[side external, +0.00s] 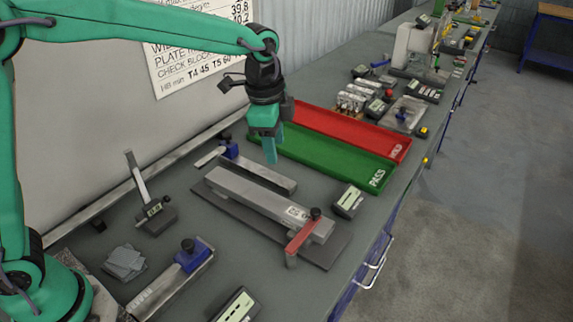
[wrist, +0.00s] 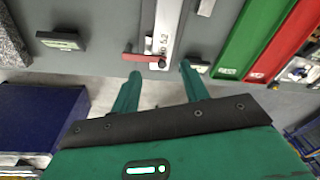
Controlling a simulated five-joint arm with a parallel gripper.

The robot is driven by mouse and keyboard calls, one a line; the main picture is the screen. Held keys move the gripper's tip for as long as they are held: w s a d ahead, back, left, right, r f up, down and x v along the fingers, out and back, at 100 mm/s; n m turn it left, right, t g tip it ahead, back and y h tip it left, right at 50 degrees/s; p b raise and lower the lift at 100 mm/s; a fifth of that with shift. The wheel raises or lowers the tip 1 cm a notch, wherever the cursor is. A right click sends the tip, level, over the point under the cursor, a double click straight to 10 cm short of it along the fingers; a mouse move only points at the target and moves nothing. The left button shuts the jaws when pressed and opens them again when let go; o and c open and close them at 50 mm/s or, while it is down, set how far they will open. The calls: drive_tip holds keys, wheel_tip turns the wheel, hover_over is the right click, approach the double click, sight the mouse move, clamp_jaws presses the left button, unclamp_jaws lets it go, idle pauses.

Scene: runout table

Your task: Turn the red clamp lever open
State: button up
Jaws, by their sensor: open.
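The red clamp lever (side external: 301,236) lies crosswise over the near end of a long steel bar (side external: 255,197) in the side view. A black knob (side external: 315,213) sits at one end of the lever and a grey post (side external: 291,259) at the other. In the wrist view the lever (wrist: 140,57) shows left of the bar's end, in line with the gap between my open, empty fingers (wrist: 160,70).
A green tray (side external: 330,158) and a red tray (side external: 350,130) lie behind the bar. A small dark gauge box (side external: 348,200) stands right of the lever. Blue-clamped bars (side external: 190,255), a gauge stand (side external: 153,212) and grey plates (side external: 125,262) lie left. The table's front edge is close to the lever.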

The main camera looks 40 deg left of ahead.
sight(316, 211)
drive_tip(key=w+d+f+m, duration=0.1)
drive_tip(key=d+f, duration=0.1)
drive_tip(key=f, duration=0.1)
drive_tip(key=w+d+f+m+g, duration=0.1)
drive_tip(key=d+f+m, duration=0.1)
drive_tip(key=d+f, duration=0.1)
drive_tip(key=w+d+f+m, duration=0.1)
drive_tip(key=w+d+f, duration=0.1)
drive_tip(key=d, duration=0.1)
drive_tip(key=shift+w+d+f+m, duration=0.1)
drive_tip(key=shift+f+m, duration=0.2)
drive_tip(key=shift+f, duration=0.1)
drive_tip(key=shift+f, duration=0.1)
drive_tip(key=shift+f, duration=3.8)
drive_tip(key=shift+c, duration=0.5)
clamp_jaws()
